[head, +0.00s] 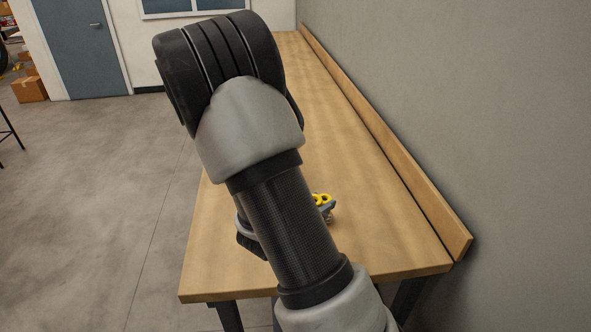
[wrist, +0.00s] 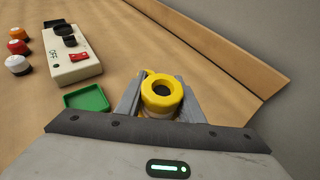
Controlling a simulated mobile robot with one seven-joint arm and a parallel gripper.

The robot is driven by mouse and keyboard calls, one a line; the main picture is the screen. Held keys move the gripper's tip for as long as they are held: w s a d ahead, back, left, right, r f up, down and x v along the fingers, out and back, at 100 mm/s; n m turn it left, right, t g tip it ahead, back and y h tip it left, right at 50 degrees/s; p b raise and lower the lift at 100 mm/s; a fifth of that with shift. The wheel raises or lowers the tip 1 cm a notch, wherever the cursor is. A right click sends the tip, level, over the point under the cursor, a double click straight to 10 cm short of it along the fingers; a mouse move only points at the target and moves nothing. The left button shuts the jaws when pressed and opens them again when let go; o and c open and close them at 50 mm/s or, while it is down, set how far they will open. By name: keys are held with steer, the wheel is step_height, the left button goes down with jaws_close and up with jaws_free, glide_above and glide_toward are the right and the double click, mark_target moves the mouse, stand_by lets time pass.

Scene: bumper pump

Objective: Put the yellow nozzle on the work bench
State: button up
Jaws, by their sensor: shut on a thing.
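The yellow nozzle (wrist: 162,84) is a ring-shaped piece with a dark round hole, pointing up toward the wrist camera. My gripper (wrist: 163,100) is shut on it, with one grey finger on each side. In the head view a bit of the yellow nozzle (head: 321,198) and a fingertip show at the right edge of my arm, which hides most of the gripper. The work bench (head: 375,170) is a long wooden top under the gripper. I cannot tell whether the nozzle touches the bench or hangs just above it.
In the wrist view, left of the gripper, are a cream box (wrist: 74,57) marked OFF with a red switch, a small green tray (wrist: 87,98) and several coloured knobs (wrist: 18,47). The bench's right side has a raised wooden edge (head: 400,170) along a grey wall. Bare bench lies beyond.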

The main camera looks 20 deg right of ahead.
steer(key=s+d+m+g+h+b, duration=0.1)
steer(key=s+d+m+g+b, duration=0.2)
steer(key=d, duration=0.6)
steer(key=s+d+m+g+h+b, duration=0.1)
steer(key=s+d+m+g, duration=0.15)
steer(key=s+d, duration=0.4)
steer(key=shift+g, duration=0.25)
steer(key=f, duration=0.3)
steer(key=d+f, duration=0.1)
steer(key=f, duration=0.2)
steer(key=w+f+b, duration=0.1)
steer(key=f, duration=0.2)
steer(key=shift+w+d+f, duration=0.1)
steer(key=shift+d+f, duration=0.1)
steer(key=shift+f, duration=0.1)
steer(key=shift+f+b, duration=0.2)
steer(key=shift+b, duration=0.2)
steer(key=o, duration=1.2)
steer(key=shift+r, duration=0.1)
steer(key=shift+o, duration=0.2)
